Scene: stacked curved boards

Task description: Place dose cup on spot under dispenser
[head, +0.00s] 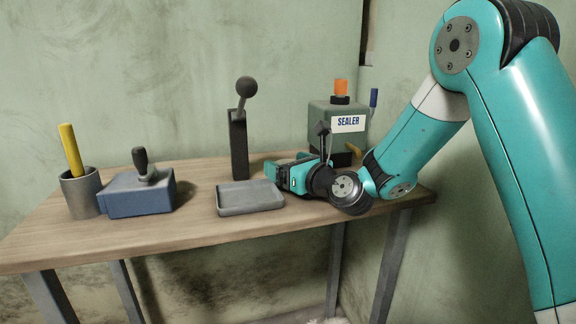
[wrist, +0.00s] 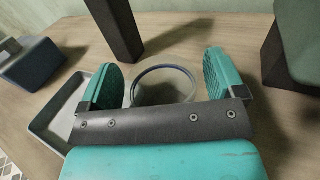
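In the wrist view a clear round cup (wrist: 164,69), seemingly the dose cup, stands on the wooden table between the two teal fingers of my gripper (wrist: 165,80). The fingers are apart, with a narrow gap seen at each side of the cup's rim. The cup's lower front is hidden by my gripper's dark body. In the head view my gripper (head: 278,170) is low over the table, and the cup cannot be made out. A green box labelled SEALER (head: 322,120), with an orange cap, stands behind my gripper; it may be the dispenser. The spot cannot be made out.
A shallow grey tray (head: 249,198) lies left of my gripper. A dark post with a ball-topped lever (head: 239,145) stands behind the tray. A blue box with a knob (head: 140,194) and a grey pot (head: 80,194) holding a yellow stick stand farther left.

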